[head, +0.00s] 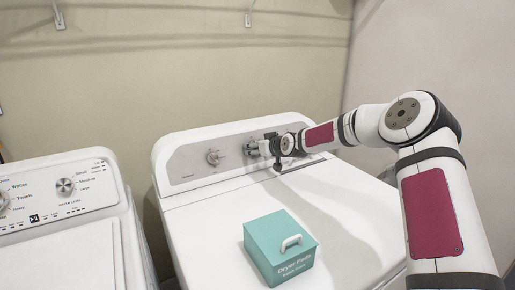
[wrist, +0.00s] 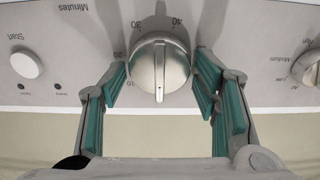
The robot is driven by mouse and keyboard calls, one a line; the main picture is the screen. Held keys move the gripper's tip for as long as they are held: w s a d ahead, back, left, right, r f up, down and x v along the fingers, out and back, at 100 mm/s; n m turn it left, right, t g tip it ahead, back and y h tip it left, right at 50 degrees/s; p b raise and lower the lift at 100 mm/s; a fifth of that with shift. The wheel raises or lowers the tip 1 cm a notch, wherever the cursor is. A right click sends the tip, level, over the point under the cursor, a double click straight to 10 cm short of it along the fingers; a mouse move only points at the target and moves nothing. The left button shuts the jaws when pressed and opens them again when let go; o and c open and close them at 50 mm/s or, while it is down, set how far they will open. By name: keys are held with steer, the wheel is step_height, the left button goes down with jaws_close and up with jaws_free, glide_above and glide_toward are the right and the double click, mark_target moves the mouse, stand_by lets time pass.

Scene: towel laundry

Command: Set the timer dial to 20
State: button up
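The timer dial (wrist: 159,66) is a round silver knob on the dryer's panel, marked "Minutes", seen upside down in the wrist view. Its raised grip runs vertically in the picture; I cannot tell which end is the pointer. The numbers 10, 20 and 30 sit along its left side, and 40 at the upper right. My gripper (wrist: 161,78) is open, with one teal-padded finger on each side of the dial. A gap shows at the left finger; the right finger is very close, contact unclear. In the head view my gripper (head: 262,147) hides the dial.
A second knob (head: 213,157) is on the dryer panel left of my gripper. A start button (wrist: 27,63) is at the left in the wrist view. A washer (head: 65,240) stands at left.

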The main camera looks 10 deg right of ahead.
steer(key=c, duration=0.6)
steer(key=shift+o, duration=0.2)
steer(key=shift+m, duration=0.3)
steer(key=m+b, duration=0.1)
steer(key=m, duration=0.3)
steer(key=shift+m+h, duration=0.3)
steer(key=m, duration=0.4)
steer(key=shift+d+m, duration=0.1)
steer(key=shift+m, duration=0.2)
steer(key=m, duration=0.5)
steer(key=shift+m+b, duration=0.3)
steer(key=m, duration=0.4)
steer(key=shift+f+m+h, duration=0.1)
steer(key=shift+m+h, duration=0.2)
steer(key=shift+d, duration=0.1)
